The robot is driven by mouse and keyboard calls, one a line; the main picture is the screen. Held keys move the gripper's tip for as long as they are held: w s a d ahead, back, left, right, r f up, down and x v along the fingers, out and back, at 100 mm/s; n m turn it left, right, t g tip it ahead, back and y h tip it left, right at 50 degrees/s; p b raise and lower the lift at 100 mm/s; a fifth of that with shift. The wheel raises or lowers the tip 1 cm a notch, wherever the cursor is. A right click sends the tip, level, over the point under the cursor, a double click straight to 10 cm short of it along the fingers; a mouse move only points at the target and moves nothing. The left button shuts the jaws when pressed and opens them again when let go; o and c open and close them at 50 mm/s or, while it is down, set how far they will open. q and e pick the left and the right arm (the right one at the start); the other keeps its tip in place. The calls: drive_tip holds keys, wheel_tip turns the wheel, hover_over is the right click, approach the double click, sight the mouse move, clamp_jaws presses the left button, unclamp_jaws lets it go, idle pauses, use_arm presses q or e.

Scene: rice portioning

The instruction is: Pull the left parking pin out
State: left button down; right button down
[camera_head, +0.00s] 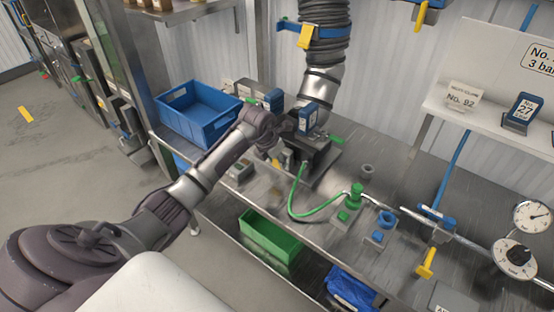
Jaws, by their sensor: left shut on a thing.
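My left arm comes in from the lower left and bends down at the bench. My left gripper (282,157) is at the left side of a dark metal unit (318,157) under the duct. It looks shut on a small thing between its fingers. The thing's position fits the left parking pin, but the fingers and wrist hide it, so I cannot see its shape or how deep it sits. My right gripper is not in view.
A blue crate (196,95) stands left of the gripper. A ribbed black duct (322,45) comes down behind it. A green hose (300,212) runs right to a green fitting (355,192). A blue ring (387,218) and gauges (533,216) stand farther right. A green bin (246,231) is below.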

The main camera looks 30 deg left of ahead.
use_arm(q)
drive_tip(key=shift+s+a+p, duration=0.2)
drive_tip(key=shift+s+p, duration=0.45)
drive_tip(key=shift+s, duration=1.2)
drive_tip(key=shift+f, duration=0.15)
drive_tip(key=c, duration=1.2)
unclamp_jaws()
drive_tip(key=o, duration=0.4)
drive_tip(key=shift+s, duration=0.2)
drive_tip(key=shift+o, duration=0.2)
